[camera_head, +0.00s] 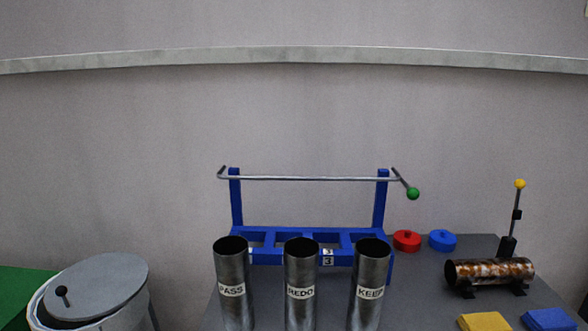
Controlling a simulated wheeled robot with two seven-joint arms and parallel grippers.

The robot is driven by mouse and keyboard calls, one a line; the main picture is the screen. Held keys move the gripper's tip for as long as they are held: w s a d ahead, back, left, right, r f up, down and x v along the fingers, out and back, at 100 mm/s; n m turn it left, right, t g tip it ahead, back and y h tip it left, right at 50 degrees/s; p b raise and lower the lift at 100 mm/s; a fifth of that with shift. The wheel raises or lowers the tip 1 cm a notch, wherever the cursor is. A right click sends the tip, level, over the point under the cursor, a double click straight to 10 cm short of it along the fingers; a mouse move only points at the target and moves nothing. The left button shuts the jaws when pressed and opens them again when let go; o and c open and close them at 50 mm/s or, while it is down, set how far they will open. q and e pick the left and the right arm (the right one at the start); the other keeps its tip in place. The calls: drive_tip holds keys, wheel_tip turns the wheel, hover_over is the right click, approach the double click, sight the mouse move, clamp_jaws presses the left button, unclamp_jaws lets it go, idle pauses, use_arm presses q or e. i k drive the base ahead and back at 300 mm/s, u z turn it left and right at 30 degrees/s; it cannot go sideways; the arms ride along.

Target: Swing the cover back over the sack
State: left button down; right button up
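A round grey cover (100,284) with a small black knob (63,293) is at the lower left. It lies tilted in the picture over a white round container (38,310), whose rim shows along the left and below the cover. The cover hides most of the container's mouth, and I cannot see a sack inside. The container's lower part is cut off by the picture's bottom edge. Neither of my grippers is in view.
A dark grey table (430,288) holds three metal tubes marked PASS (232,305), REDO (301,305) and KEEP (368,305). Behind them stands a blue rack (236,200). Red (406,242) and blue (442,241) caps and a rusty cylinder (490,272) are right.

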sight(94, 287)
drive_tip(key=k, duration=0.65)
drive_tip(key=z, duration=0.5)
drive_tip(key=i, duration=1.25)
drive_tip(key=u, duration=0.6)
drive_tip(key=i, duration=0.5)
